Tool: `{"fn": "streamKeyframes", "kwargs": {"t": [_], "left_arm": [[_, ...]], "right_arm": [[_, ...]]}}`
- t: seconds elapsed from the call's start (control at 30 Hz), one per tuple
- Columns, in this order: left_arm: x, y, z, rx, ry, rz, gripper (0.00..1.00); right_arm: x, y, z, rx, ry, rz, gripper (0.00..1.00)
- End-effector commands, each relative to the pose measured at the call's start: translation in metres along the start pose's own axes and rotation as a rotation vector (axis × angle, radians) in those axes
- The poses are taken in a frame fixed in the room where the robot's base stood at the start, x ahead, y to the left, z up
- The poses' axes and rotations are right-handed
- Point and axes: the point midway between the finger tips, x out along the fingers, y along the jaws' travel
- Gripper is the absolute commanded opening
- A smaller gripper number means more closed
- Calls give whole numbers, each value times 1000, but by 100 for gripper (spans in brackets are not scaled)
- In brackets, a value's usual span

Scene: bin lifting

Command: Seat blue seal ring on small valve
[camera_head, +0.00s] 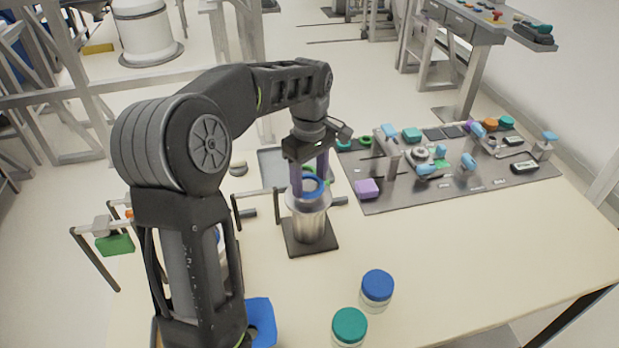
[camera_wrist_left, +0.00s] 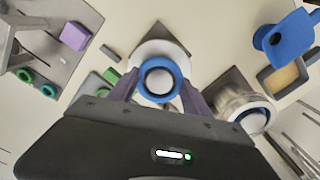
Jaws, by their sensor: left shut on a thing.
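My left gripper (camera_head: 310,184) reaches over the table and is shut on a blue ring (camera_head: 313,190). In the wrist view the ring (camera_wrist_left: 160,78) is held between the two purple fingers. A silver cylindrical valve (camera_head: 309,226) stands upright on a dark square base, directly under the ring. The ring overlaps the valve's top in both views; whether they touch I cannot tell. In the wrist view, a second metal cylinder (camera_wrist_left: 234,101) with a blue ring on top stands to the right. My arm mostly hides it in the head view. My right gripper is not in view.
A grey board (camera_head: 400,205) with a purple block (camera_head: 367,188) and several fixtures lies at the right. A blue-lidded jar (camera_head: 377,287) and a green-lidded jar (camera_head: 349,327) stand near the front. The table's right front is clear.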

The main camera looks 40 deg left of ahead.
Motion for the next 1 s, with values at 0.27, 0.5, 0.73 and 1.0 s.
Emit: {"fn": "streamKeyframes", "kwargs": {"t": [0.27, 0.5, 0.73, 1.0], "left_arm": [[-1, 0, 0, 0, 0, 0, 27], [0, 0, 0, 0, 0, 0, 27], [0, 0, 0, 0, 0, 0, 27], [7, 0, 0, 0, 0, -1, 27]], "right_arm": [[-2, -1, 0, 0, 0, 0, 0], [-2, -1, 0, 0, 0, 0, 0], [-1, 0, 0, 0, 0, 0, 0], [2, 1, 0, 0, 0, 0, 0]]}}
